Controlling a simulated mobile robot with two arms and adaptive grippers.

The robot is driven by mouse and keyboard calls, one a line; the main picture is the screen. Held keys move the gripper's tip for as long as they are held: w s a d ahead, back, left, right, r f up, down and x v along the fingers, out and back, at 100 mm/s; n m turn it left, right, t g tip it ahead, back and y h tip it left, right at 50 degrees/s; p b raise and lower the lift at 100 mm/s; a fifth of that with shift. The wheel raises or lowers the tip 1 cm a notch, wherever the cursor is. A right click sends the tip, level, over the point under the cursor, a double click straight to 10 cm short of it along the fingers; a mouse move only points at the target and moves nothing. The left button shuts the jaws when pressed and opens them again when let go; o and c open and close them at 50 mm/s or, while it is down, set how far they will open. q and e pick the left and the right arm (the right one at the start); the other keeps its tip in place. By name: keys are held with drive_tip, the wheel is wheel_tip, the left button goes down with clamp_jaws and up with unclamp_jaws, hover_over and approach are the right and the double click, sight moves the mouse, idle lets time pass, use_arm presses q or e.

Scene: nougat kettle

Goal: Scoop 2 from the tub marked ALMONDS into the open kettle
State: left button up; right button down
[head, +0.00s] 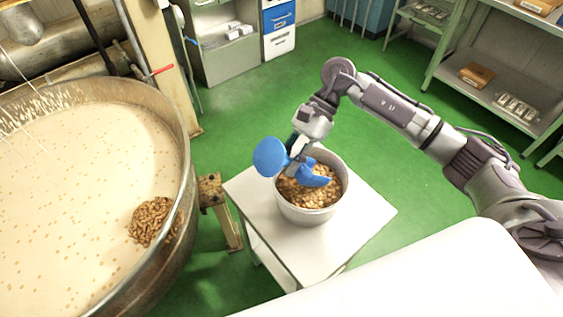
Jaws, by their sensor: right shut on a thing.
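My right gripper (300,148) is shut on a blue scoop (271,157) above the tub. Part of the blue scoop is at the upper left of the tub, and another blue part reaches down onto the nuts. The white tub (310,216) stands on a small white table and holds brown almonds (305,196). No marking on the tub is readable from here. The open kettle (183,215) is the big metal vessel at left, full of cream mass. A heap of brown nuts (152,221) lies on the mass near its right rim. My left gripper is not in view.
The small white table (362,217) has bare top around the tub. A wooden and metal bracket (211,189) sits between kettle and table. Shelves with boxes (477,76) stand at the back right. Green floor (240,110) lies open behind the table.

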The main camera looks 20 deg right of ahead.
sight(281, 197)
drive_tip(key=shift+a+f, duration=0.1)
drive_tip(key=shift+f, duration=0.75)
drive_tip(key=f+h, duration=0.1)
drive_tip(key=f, duration=0.1)
drive_tip(key=f+h, duration=0.1)
drive_tip(key=f, duration=0.2)
drive_tip(key=f+t+h, duration=0.1)
drive_tip(key=f+h, duration=0.1)
drive_tip(key=shift+s+a+f+p, duration=0.1)
drive_tip(key=shift+a+f+p, duration=0.25)
drive_tip(key=shift+p, duration=0.05)
drive_tip(key=shift+s+a+h, duration=0.4)
drive_tip(key=shift+a+h, duration=0.05)
drive_tip(key=shift+h, duration=0.35)
drive_tip(key=a+r+h+p, duration=0.2)
drive_tip(key=r+p, duration=0.1)
drive_tip(key=r, duration=0.2)
drive_tip(key=a+r+m+t+h+p, duration=0.1)
drive_tip(key=r+p, duration=0.2)
drive_tip(key=r, duration=0.2)
drive_tip(key=shift+a+h, duration=0.4)
